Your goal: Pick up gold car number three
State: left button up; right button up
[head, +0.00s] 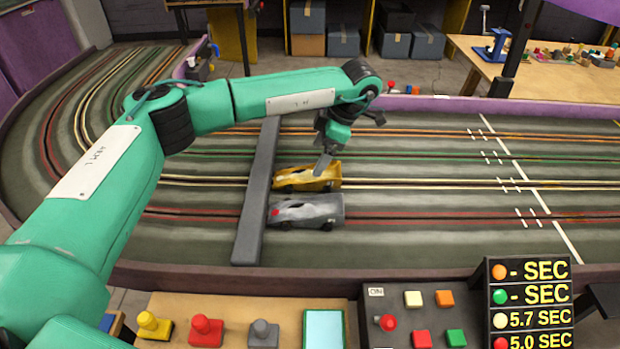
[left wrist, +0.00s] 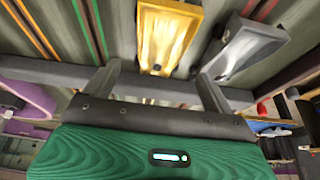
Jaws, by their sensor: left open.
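The gold car (head: 308,178) sits on the slot track, on the pale yellow lane just right of a dark grey bar. It also shows at the top of the left wrist view (left wrist: 166,38). Whether it bears a number cannot be made out. My left gripper (head: 325,163) is right above the gold car, pointing down. In the left wrist view its two fingers are apart, with the gold car ahead of the gap between them (left wrist: 160,85). Nothing is held between them. My right gripper is not in view.
A silver-grey car (head: 306,212) stands beside the gold car on the red lane. The dark grey bar (head: 257,190) crosses the lanes. A control panel (head: 420,320) and a lap-time board (head: 528,305) stand in front. The track to the right is clear.

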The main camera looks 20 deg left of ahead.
aim_at(310, 169)
pick_arm(q)
jog(key=shift+x, duration=3.35)
jog(key=c, duration=1)
jog(key=shift+c, duration=0.9)
jog(key=shift+r, duration=0.1)
